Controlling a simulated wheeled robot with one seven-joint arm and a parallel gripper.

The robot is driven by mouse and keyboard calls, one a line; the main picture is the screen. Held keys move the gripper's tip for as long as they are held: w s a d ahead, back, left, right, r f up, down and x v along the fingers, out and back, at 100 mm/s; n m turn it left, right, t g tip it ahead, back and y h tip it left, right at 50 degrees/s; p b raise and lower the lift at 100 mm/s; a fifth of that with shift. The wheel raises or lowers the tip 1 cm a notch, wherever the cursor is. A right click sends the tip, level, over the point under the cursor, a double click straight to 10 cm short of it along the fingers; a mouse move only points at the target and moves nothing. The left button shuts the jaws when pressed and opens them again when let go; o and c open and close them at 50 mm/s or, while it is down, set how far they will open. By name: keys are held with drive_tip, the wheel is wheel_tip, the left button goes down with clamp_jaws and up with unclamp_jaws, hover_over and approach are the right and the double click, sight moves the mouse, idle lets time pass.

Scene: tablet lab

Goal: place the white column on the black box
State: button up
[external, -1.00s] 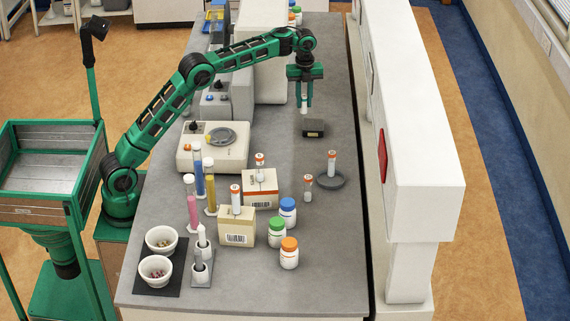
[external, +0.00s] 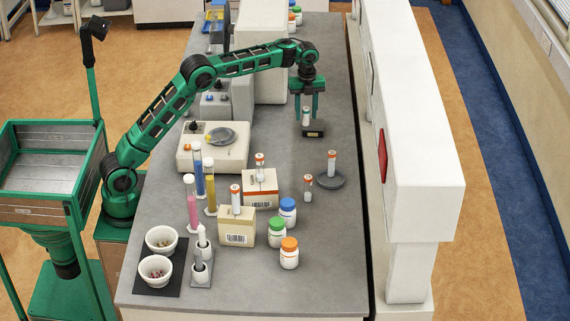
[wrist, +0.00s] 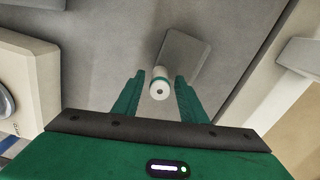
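The white column (external: 306,115), a small bottle-like cylinder with a dark band, stands upright at the back left part of the black box (external: 314,131). In the wrist view the column (wrist: 160,85) overlaps one corner of the box (wrist: 190,56), which looks grey there. Its base seems to rest on the box near the edge, but the exact contact is hidden. My gripper (external: 305,113) is above the box with its fingers spread on both sides of the column. The wrist view shows a gap between the column and each fingertip (wrist: 158,84).
A white scale-like instrument (external: 212,150) stands to the left. Nearer are a grey round disc (external: 330,181) bearing an orange-capped bottle, cardboard boxes, tubes and several jars. A white partition (external: 410,120) runs along the right. The counter around the black box is clear.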

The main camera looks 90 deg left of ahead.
sight(307, 108)
drive_tip(key=shift+r, duration=0.1)
wheel_tip(307, 108, up, 12)
idle(0.8)
drive_tip(key=shift+w+r, duration=0.1)
